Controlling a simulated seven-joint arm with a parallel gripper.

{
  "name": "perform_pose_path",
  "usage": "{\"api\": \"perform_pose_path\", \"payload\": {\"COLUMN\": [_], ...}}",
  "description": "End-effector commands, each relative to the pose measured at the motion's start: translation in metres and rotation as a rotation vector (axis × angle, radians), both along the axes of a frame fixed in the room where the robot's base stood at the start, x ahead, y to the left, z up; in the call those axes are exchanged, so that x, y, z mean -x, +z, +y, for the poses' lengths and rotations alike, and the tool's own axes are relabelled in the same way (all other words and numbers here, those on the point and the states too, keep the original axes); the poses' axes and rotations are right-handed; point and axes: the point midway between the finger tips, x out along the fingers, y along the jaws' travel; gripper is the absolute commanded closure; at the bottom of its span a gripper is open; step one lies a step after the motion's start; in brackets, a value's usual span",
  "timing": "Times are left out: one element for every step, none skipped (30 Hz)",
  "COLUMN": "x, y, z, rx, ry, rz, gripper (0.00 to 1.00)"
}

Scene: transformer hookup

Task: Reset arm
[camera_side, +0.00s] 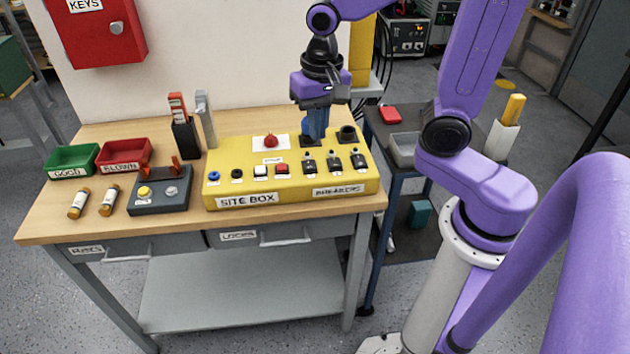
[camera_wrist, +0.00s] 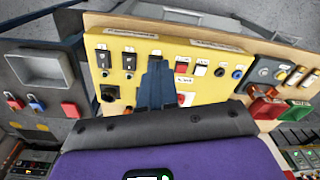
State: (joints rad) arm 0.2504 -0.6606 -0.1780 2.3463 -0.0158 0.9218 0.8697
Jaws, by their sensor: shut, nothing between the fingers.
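My gripper (camera_side: 314,132) is shut and empty, pointing down over the back right part of the yellow site box (camera_side: 228,190). In the wrist view its blue fingers (camera_wrist: 156,76) stand in front of the yellow panel (camera_wrist: 196,47) and hide part of it. The fingertips look close to the panel in the side view; I cannot tell whether they touch it. A black knob (camera_side: 347,132) is just right of the fingers and a red emergency button (camera_side: 271,140) is to their left. Several breakers (camera_side: 333,160) are in front of them.
On the wooden bench (camera_side: 40,228) stand a green bin (camera_side: 70,160), a red bin (camera_side: 123,154), two fuses (camera_side: 79,203), a grey tester (camera_side: 160,196) and an upright tool holder (camera_side: 186,138). A side cart (camera_side: 432,183) is at right. A red cabinet (camera_side: 97,32) hangs behind.

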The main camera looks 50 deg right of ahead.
Motion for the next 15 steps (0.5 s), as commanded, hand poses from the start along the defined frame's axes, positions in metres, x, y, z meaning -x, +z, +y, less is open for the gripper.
{"api": "perform_pose_path", "payload": {"x": [0.007,0.010,0.015,0.020,0.024,0.029,0.034,0.038,0.044,0.049,0.053,0.060,0.065,0.070,0.076], "y": [0.000,-0.001,-0.001,-0.001,-0.002,-0.002,-0.003,-0.003,-0.003,-0.004,-0.004,-0.005,-0.005,-0.005,-0.006], "z": [0.002,0.002,0.004,0.005,0.005,0.006,0.007,0.008,0.008,0.009,0.009,0.009,0.009,0.009,0.010], "rx": [0.002,0.003,0.004,0.005,0.007,0.009,0.010,0.011,0.012,0.013,0.014,0.015,0.016,0.018,0.019], "ry": [0.073,0.117,0.176,0.221,0.266,0.325,0.371,0.415,0.475,0.519,0.563,0.623,0.668,0.712,0.772], "rz": [0.001,0.001,0.002,0.002,0.003,0.003,0.003,0.003,0.003,0.004,0.004,0.005,0.005,0.004,0.004], "gripper": [1.00,1.00,1.00,1.00,1.00,1.00,1.00,1.00,1.00,1.00,1.00,1.00,1.00,1.00,1.00]}}
